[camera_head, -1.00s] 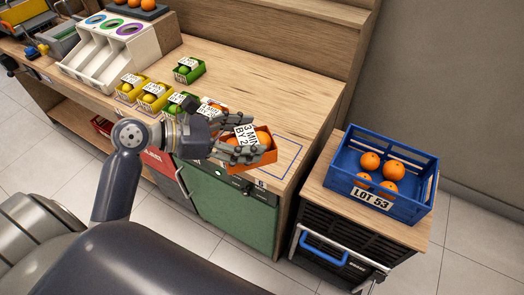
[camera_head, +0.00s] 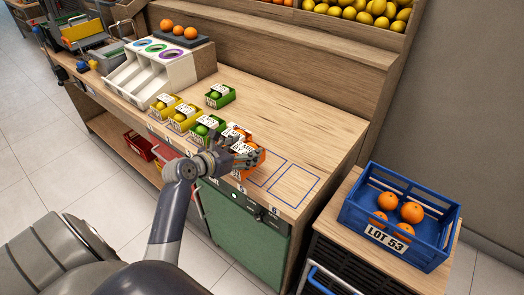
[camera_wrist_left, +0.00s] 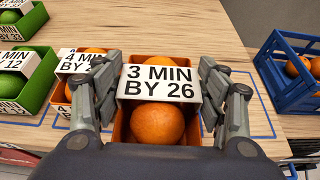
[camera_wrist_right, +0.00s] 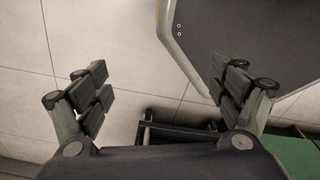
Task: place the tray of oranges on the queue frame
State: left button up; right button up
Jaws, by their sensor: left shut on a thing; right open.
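The orange tray of oranges (camera_head: 262,158) has a white label reading "3 MIN BY 26" in the left wrist view (camera_wrist_left: 160,82). My left gripper (camera_head: 245,152) is shut on it, with a finger along each side. It is at the counter's front edge, right beside another orange tray labelled "4 MIN" (camera_wrist_left: 70,85). Whether its base touches the counter is hidden. The queue frame shows as blue outlined slots (camera_head: 294,184); two slots right of the held tray look empty. My right gripper (camera_wrist_right: 160,78) is open and empty above the floor.
Yellow trays (camera_head: 182,117) and green trays (camera_head: 207,126) stand in the row to the left. Another green tray (camera_head: 219,96) sits further back. A blue crate (camera_head: 392,238) of oranges stands on a side cart. The counter behind the held tray is clear.

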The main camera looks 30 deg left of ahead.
aim_at(257, 145)
pick_arm(q)
jog(key=w, duration=0.2)
jog(key=w+d, duration=0.1)
jog(key=w, duration=0.1)
jog(key=w+d, duration=0.1)
jog(key=w, duration=0.1)
jog(key=shift+d+f+p, duration=0.2)
jog(key=shift+p, duration=0.1)
jog(key=shift+w+d+f, duration=0.1)
jog(key=shift+w+f, duration=0.05)
jog(key=shift+f, duration=1.75)
jog(key=o, duration=1.2)
jog(key=shift+f, duration=0.1)
jog(key=v, duration=1.2)
